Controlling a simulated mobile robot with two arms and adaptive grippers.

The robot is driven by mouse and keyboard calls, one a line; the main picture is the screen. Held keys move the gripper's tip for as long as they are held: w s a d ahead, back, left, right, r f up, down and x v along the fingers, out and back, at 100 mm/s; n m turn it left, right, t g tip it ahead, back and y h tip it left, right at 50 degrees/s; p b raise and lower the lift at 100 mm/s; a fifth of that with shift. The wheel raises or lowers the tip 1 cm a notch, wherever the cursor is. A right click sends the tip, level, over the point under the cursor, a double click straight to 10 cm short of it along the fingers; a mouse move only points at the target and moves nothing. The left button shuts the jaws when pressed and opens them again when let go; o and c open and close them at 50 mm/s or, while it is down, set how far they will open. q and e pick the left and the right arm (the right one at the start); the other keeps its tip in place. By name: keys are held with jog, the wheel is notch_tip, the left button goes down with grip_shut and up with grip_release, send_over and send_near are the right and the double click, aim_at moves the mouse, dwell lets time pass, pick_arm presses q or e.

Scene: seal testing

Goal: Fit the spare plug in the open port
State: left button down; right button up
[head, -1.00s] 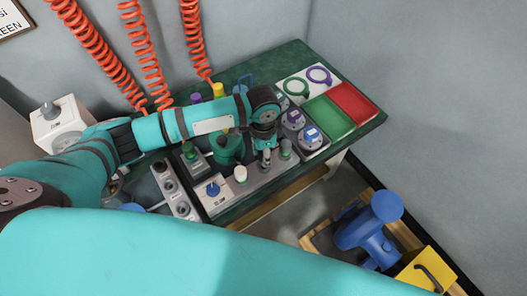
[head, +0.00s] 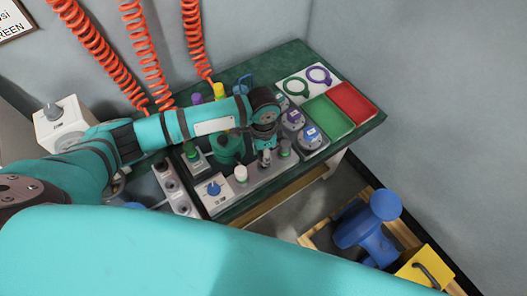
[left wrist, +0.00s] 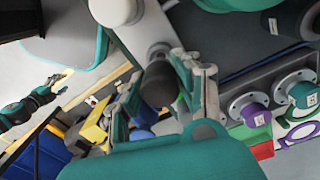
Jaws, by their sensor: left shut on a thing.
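My left gripper (head: 264,158) is over the grey rail (head: 222,204) near the bench's front edge, pointing down. In the left wrist view its fingers (left wrist: 160,92) are shut on a dark grey plug (left wrist: 158,86). The plug's far end is by a grey round fitting (left wrist: 158,52) on the rail; I cannot tell whether it is seated. A white-capped plug (head: 240,174) stands left of the gripper and a green-grey one (head: 284,147) right of it. No open port shows clearly. An arm that may be my right, its gripper (left wrist: 55,82) small, shows at the left wrist view's left.
A green vessel (head: 228,148) stands close behind the rail. Round labelled fittings (head: 310,137), a green tray (head: 328,115) and a red tray (head: 354,101) are to the right. A blue-knobbed box (head: 213,189) is at the front left. Red coiled hoses (head: 196,40) hang behind.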

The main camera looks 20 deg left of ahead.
pick_arm(q)
jog(key=shift+f, duration=1.45)
dwell(0.6)
jog(key=c, duration=0.8)
grip_release()
jog(key=shift+c, duration=0.2)
jog(key=shift+r, duration=0.1)
notch_tip(320, 180, up, 12)
jog(key=shift+w+a+f, duration=0.1)
